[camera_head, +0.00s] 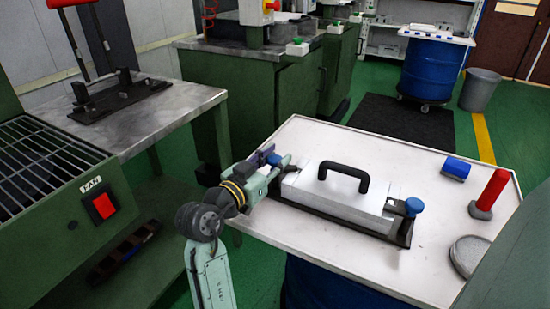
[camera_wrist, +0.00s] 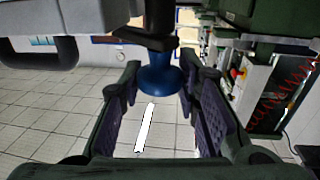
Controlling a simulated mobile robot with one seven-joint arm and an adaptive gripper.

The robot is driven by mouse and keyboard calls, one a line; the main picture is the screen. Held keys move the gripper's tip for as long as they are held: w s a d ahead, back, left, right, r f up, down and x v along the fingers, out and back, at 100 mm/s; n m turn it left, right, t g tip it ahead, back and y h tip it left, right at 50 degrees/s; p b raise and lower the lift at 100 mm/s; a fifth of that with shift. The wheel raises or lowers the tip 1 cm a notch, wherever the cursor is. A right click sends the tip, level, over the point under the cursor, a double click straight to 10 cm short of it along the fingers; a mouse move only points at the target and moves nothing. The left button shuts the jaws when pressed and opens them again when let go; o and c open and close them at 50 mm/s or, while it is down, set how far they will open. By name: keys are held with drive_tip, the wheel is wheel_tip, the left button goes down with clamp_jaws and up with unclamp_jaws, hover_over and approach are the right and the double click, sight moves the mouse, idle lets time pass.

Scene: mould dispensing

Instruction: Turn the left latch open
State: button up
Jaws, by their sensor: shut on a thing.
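The mould (camera_head: 335,202) is a pale block on a dark base plate, with a black arched handle (camera_head: 343,170) on top. The left latch's exact turn angle cannot be told.
The mould is on a pale tabletop (camera_head: 290,235). The tabletop behind the mould is clear. A green workbench with a metal top (camera_head: 160,125) stands left.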

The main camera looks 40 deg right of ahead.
drive_tip(key=n+t+y+p, duration=0.1)
drive_tip(key=t, duration=0.1)
drive_tip(key=n+t+y+p, duration=0.1)
drive_tip(key=n+t, duration=0.1)
drive_tip(key=t, duration=0.1)
drive_tip(key=shift+s+r, duration=0.15)
drive_tip(key=shift+r, duration=0.05)
drive_tip(key=n+t+y+p, duration=0.2)
drive_tip(key=t, duration=0.1)
drive_tip(key=shift+d+n+p, duration=0.15)
drive_tip(key=shift+n+p, duration=0.2)
drive_tip(key=shift+n, duration=0.05)
drive_tip(key=n+t+y, duration=0.2)
drive_tip(key=y, duration=0.1)
drive_tip(key=shift+f+p, duration=0.1)
drive_tip(key=shift+p, duration=0.3)
drive_tip(key=shift+n+t+y+b, duration=0.3)
drive_tip(key=shift+n+t+y, duration=0.85)
drive_tip(key=shift+y, duration=0.55)
drive_tip(key=shift+f+n, duration=0.1)
drive_tip(key=shift+n, duration=0.15)
drive_tip(key=o, duration=1.1)
drive_tip(key=shift+o, duration=0.2)
